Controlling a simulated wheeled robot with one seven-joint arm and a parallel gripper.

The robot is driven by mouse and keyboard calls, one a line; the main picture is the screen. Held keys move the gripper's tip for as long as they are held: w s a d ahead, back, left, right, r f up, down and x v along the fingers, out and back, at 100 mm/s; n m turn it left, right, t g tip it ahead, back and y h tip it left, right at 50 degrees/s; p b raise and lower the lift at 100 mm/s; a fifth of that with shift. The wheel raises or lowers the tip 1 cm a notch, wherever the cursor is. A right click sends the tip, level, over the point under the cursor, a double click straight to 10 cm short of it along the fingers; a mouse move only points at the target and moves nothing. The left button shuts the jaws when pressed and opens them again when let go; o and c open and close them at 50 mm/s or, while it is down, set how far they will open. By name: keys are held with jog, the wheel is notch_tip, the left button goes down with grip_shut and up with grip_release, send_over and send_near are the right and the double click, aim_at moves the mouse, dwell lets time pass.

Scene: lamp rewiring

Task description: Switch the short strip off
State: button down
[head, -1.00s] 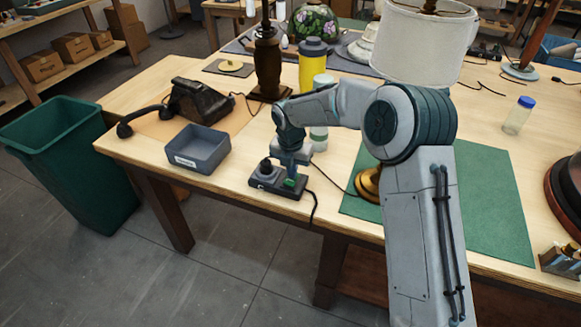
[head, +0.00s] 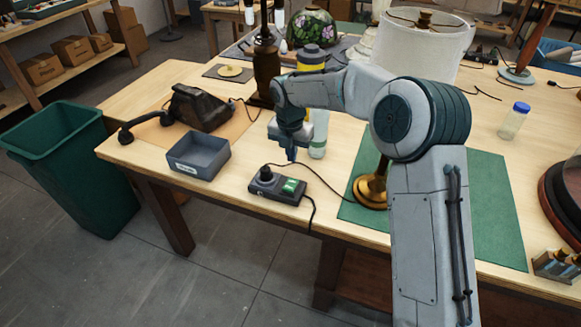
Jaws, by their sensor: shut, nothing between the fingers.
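The short strip (head: 272,192) is a small dark power strip lying near the table's front edge. A dark plug (head: 266,173) sits in its left end. A green rocker switch (head: 291,186) shows on its right end; I cannot tell its setting for sure. A dark cord leaves the strip's right end and hangs over the table edge. My gripper (head: 291,158) points down above and behind the strip, clear of it. Its fingers are shut with nothing between them.
A grey labelled bin (head: 198,166) stands left of the strip, with an old telephone (head: 198,108) behind it. A bottle (head: 318,142) stands close behind my gripper. A brass lamp base (head: 370,190) is on the green mat (head: 480,215) to the right.

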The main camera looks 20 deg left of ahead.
jog(key=r, duration=0.5)
jog(key=shift+w+r, duration=0.2)
jog(key=shift+w, duration=0.15)
